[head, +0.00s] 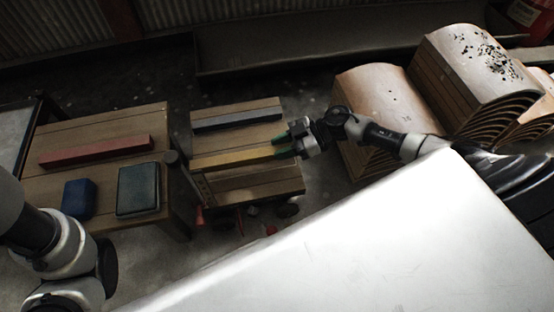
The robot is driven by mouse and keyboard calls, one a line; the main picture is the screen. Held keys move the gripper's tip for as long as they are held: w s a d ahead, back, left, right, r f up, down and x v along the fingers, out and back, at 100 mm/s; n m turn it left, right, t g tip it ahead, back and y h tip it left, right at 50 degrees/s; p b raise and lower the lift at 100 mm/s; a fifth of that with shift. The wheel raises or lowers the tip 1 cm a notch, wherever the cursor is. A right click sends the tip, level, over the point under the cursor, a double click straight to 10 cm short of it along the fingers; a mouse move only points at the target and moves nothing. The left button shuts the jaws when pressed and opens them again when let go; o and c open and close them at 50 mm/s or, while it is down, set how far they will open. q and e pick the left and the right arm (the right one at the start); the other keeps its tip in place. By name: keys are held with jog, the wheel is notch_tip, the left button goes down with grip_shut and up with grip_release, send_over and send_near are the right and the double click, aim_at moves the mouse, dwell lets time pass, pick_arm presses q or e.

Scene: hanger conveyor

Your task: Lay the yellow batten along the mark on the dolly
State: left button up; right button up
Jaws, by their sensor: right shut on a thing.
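The wooden dolly (262,185) stands in the middle of the head view. The long, thin yellow batten (232,158) is over its deck, running left to right. I cannot tell whether it touches the deck. My right gripper (286,146), with green fingertips, is shut on the batten's right end. I cannot make out the mark for certain. My left arm shows at the lower left, but its gripper is not in view.
A dark blue-grey batten (237,120) lies on the dolly's far part. The wooden table (100,124) at left holds a red batten (95,151), a blue block (79,198) and a dark green box (138,190). Curved wooden stacks (375,95) stand at right.

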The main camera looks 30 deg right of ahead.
aim_at(281, 163)
notch_tip(281, 163, down, 4)
jog(key=b, duration=0.3)
jog(key=shift+f, duration=0.25)
jog(key=shift+r, duration=0.2)
jog(key=shift+f, duration=0.15)
jog(key=o, duration=1)
